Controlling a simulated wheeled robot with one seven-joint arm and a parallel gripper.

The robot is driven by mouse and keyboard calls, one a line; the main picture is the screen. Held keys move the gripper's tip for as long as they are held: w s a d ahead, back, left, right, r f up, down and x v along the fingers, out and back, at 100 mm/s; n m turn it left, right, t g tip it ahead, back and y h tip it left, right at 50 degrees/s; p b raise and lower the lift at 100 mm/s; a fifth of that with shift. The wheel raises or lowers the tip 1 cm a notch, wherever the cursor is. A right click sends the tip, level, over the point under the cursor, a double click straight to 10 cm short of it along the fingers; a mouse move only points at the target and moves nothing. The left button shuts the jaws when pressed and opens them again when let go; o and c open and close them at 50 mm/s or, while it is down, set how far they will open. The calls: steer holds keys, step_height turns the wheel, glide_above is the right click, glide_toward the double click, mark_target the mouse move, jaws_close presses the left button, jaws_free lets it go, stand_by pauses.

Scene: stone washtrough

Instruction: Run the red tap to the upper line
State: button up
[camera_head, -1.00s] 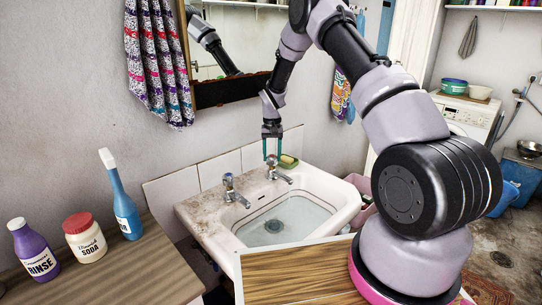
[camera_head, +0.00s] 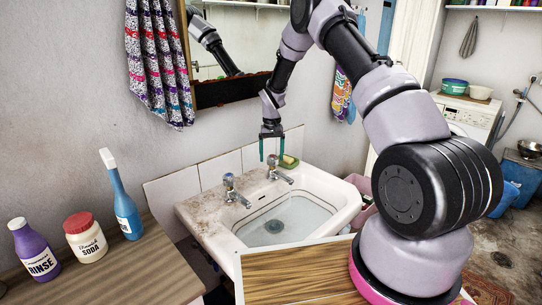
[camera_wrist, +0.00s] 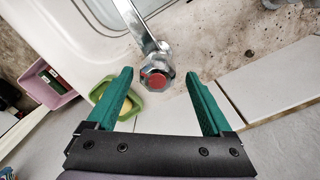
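The red tap (camera_head: 273,172) is the right-hand tap on the back ledge of the white basin (camera_head: 345,205). In the wrist view the red tap (camera_wrist: 155,78) shows its red-centred handle between and just beyond my fingertips, its spout pointing up and left. My gripper (camera_head: 271,159) is open above the tap, fingers pointing down, with nothing held; its fingers also show in the wrist view (camera_wrist: 160,80). Thin dark lines run around the inner basin wall. Clear water appears to lie in the basin over the drain (camera_head: 275,226).
A second tap (camera_head: 231,188) stands to the left. A green soap dish (camera_head: 289,161) sits close right of the red tap. A mirror hangs behind.

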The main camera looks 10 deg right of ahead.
step_height(320, 180, up, 11)
stand_by(0.6)
stand_by(6.9)
